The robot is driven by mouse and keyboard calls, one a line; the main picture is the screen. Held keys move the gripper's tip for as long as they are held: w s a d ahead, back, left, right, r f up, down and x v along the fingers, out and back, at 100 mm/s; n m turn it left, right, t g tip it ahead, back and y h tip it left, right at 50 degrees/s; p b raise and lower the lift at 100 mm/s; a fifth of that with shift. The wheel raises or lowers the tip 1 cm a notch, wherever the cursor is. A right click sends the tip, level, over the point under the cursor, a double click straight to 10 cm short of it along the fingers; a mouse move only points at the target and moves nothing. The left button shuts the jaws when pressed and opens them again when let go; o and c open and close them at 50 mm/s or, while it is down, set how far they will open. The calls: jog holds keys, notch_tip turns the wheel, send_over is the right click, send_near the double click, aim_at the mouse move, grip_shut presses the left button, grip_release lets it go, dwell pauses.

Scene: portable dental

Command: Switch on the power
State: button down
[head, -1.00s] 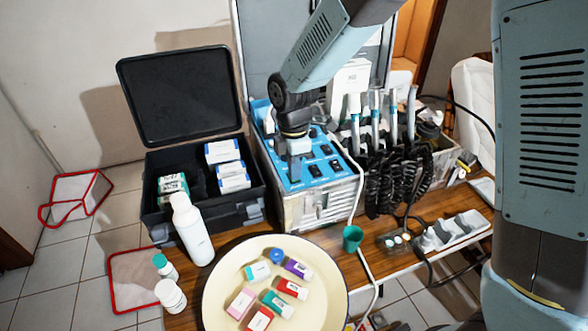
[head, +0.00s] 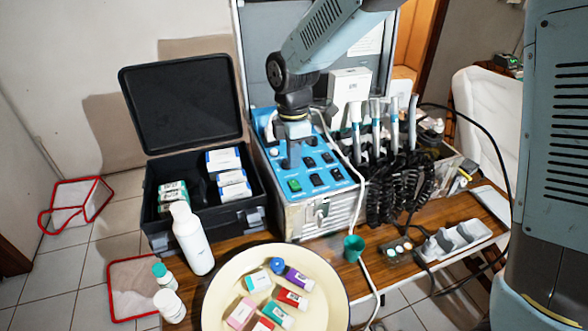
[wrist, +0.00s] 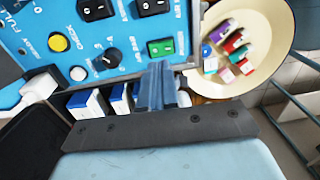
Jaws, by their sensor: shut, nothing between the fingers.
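The blue control panel (head: 337,176) sits in an open case on the table and carries several black rocker switches. A green rocker switch (head: 294,186) is at the panel's near left corner; it also shows in the wrist view (wrist: 161,47). My gripper (head: 291,162) is over the panel's left side, just behind the green switch in the head view. In the wrist view its closed fingers (wrist: 156,85) are just below the green switch and hold nothing. Whether they touch the panel I cannot tell.
In the wrist view, a black knob (wrist: 107,58) and a yellow round button (wrist: 58,43) are nearby. A white hose crosses the panel's right side. An open black box (head: 204,190) stands left, a cream basin (head: 222,300) in front, and coiled black cords (head: 400,188) right.

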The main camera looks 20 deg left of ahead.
notch_tip(320, 180, up, 8)
jog(key=shift+w+a+r, duration=0.15)
jog(key=shift+r, duration=0.1)
dwell(0.4)
